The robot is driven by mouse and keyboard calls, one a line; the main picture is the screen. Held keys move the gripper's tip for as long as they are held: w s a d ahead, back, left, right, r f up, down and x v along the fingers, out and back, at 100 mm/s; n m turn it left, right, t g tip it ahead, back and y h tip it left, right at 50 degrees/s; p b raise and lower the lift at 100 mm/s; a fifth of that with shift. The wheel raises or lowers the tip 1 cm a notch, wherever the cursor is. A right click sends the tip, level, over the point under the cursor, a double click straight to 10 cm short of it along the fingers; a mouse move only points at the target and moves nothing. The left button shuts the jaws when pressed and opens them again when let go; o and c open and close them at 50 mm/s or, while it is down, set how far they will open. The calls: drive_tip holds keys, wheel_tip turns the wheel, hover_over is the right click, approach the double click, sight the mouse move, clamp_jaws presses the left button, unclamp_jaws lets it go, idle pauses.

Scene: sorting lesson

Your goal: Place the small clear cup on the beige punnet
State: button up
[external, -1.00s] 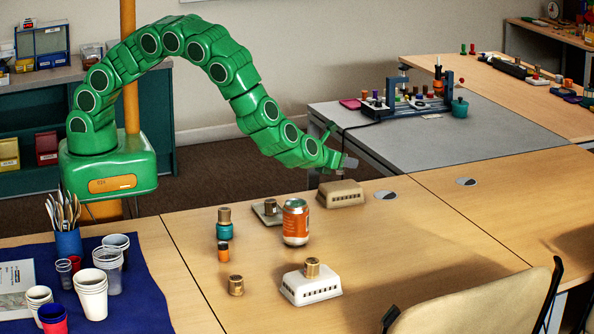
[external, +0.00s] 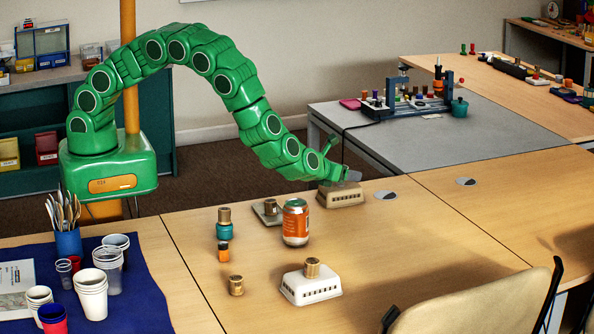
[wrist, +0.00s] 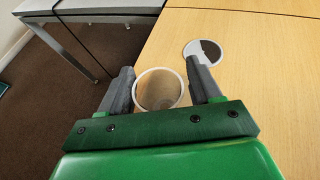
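The small clear cup (wrist: 158,92) stands between the two fingers of my gripper (wrist: 160,72) in the wrist view, with its round rim facing the camera. The fingers lie close against its sides. In the external view my gripper (external: 351,176) is just above the beige punnet (external: 341,195), which lies upside down at the table's back edge. The cup is too small and covered there to make out clearly. Whether it touches the punnet cannot be told. The punnet is not clearly visible in the wrist view.
An orange can (external: 296,222) and a grey tray (external: 262,216) with a brass weight stand left of the punnet. A white punnet (external: 311,289) with a brass weight is nearer. A round cable grommet (external: 385,195) lies right. Cups stand on a blue cloth (external: 140,300).

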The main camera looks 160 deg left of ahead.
idle(0.3)
drive_tip(key=shift+r, duration=0.2)
drive_tip(key=v, duration=1.2)
drive_tip(key=s+d+r+n+g+h, duration=0.1)
drive_tip(key=s+d+r+n+h, duration=0.15)
drive_tip(key=d+r+n, duration=0.5)
drive_tip(key=s+d+r+n+h, duration=0.1)
drive_tip(key=s+d+r+n, duration=0.15)
drive_tip(key=d+r, duration=0.9)
drive_tip(key=s+d+r+n+t+h, duration=0.1)
drive_tip(key=s+d+h, duration=0.2)
drive_tip(key=d, duration=1)
drive_tip(key=s+d+r+n+t+h, duration=0.1)
drive_tip(key=s+d+r+h, duration=0.1)
drive_tip(key=s+d, duration=0.6)
drive_tip(key=s+d+r+n+t+h, duration=0.1)
drive_tip(key=s+d+h, duration=0.3)
drive_tip(key=d, duration=1.4)
drive_tip(key=shift+s+d+r+n+t, duration=0.2)
drive_tip(key=shift+s+r+n+t, duration=0.1)
drive_tip(key=shift+s+t, duration=0.4)
